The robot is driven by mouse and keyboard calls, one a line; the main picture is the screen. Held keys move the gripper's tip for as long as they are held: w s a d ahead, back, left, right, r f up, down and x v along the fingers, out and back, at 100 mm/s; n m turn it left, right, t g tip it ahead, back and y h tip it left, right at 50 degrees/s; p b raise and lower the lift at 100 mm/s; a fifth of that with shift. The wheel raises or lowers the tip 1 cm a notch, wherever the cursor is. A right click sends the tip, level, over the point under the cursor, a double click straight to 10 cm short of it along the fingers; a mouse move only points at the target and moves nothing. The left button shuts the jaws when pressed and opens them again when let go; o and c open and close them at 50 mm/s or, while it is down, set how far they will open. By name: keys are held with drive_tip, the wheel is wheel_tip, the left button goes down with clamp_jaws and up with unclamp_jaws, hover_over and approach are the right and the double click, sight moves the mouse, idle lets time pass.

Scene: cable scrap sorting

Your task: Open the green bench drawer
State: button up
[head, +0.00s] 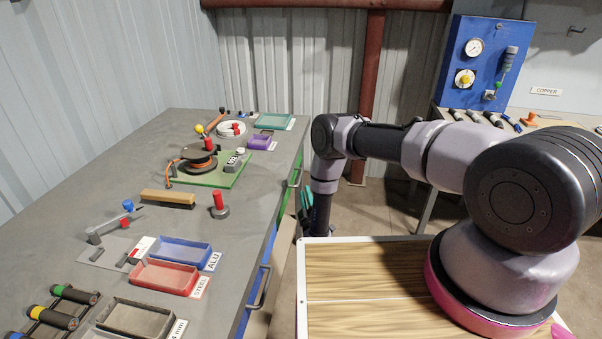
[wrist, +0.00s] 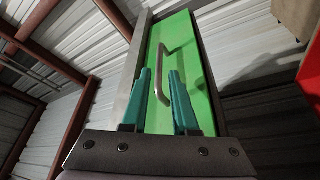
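The green drawer front (wrist: 184,40) fills the middle of the wrist view and looks closed. Its grey bar handle (wrist: 161,82) runs lengthwise in the picture between my two teal fingers. My gripper (wrist: 160,73) is open, with a gap on both sides of the handle; I cannot tell whether the fingertips reach around it or stop short. In the head view the green drawer (head: 285,201) is a narrow strip on the bench's right side. My gripper (head: 305,203) is beside it, partly hidden by my own arm.
The grey bench (head: 120,190) holds a blue tray (head: 180,252), a red tray (head: 165,277), a brush (head: 167,197) and a cable reel (head: 198,160). A blue drawer handle (head: 261,287) juts out nearer me. Open floor lies right of the bench.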

sight(301, 173)
drive_tip(key=x, duration=1)
drive_tip(key=shift+w+a+r, duration=0.1)
drive_tip(key=shift+w, duration=0.15)
clamp_jaws()
idle(1.0)
